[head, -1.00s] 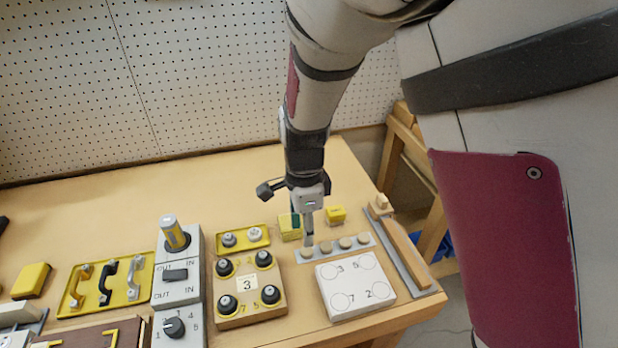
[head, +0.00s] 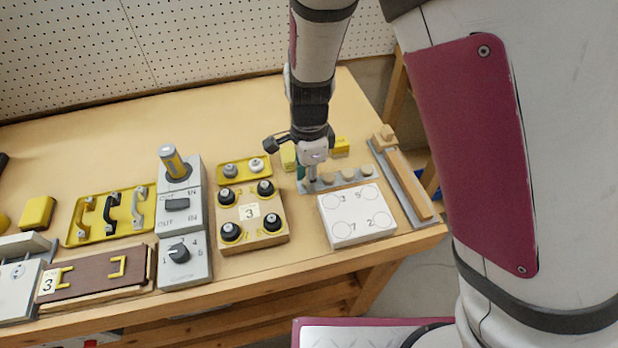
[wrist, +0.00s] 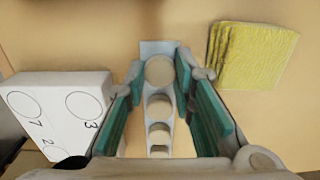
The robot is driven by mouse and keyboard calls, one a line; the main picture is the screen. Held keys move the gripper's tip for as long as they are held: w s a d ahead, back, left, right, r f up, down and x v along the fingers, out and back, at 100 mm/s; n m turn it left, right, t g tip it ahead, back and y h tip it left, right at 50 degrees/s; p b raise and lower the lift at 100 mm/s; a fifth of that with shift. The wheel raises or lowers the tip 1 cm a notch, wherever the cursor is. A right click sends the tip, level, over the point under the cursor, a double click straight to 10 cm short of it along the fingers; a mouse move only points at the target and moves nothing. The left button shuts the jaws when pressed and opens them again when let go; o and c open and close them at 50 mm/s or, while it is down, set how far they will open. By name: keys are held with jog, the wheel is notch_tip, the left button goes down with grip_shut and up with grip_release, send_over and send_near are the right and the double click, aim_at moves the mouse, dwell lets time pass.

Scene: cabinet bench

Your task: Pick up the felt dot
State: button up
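Several round beige felt dots sit in a row on a narrow grey strip (head: 337,184). In the wrist view the strip (wrist: 159,47) runs lengthwise between my fingers. The end dot (wrist: 159,71) lies between the fingertips, with a gap on each side. My gripper (wrist: 160,75) is open, with teal pads, and nothing is clamped in it. In the head view my gripper (head: 308,184) points down at the left end of the strip and hides the dot there. Other dots (head: 347,174) show to its right.
A white block with numbered circles (head: 357,215) stands close in front of the strip. A knob box (head: 252,228) is to the left, a wooden bar (head: 403,182) to the right.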

jog(key=shift+r, duration=0.15)
jog(key=shift+r, duration=0.3)
jog(key=r, duration=0.1)
jog(key=r+p, duration=0.1)
jog(key=r, duration=0.1)
jog(key=shift+s+d, duration=0.2)
jog(key=shift+s, duration=0.15)
jog(key=s+d, duration=0.2)
jog(key=s, duration=0.2)
jog(key=s+d+p, duration=0.1)
jog(key=s+d, duration=0.2)
jog(key=s, duration=0.1)
jog(key=s+d+r+p, duration=0.1)
jog(key=s+d, duration=0.2)
jog(key=s, duration=0.2)
jog(key=shift+o, duration=0.9)
jog(key=c, duration=0.3)
jog(key=shift+c, duration=0.2)
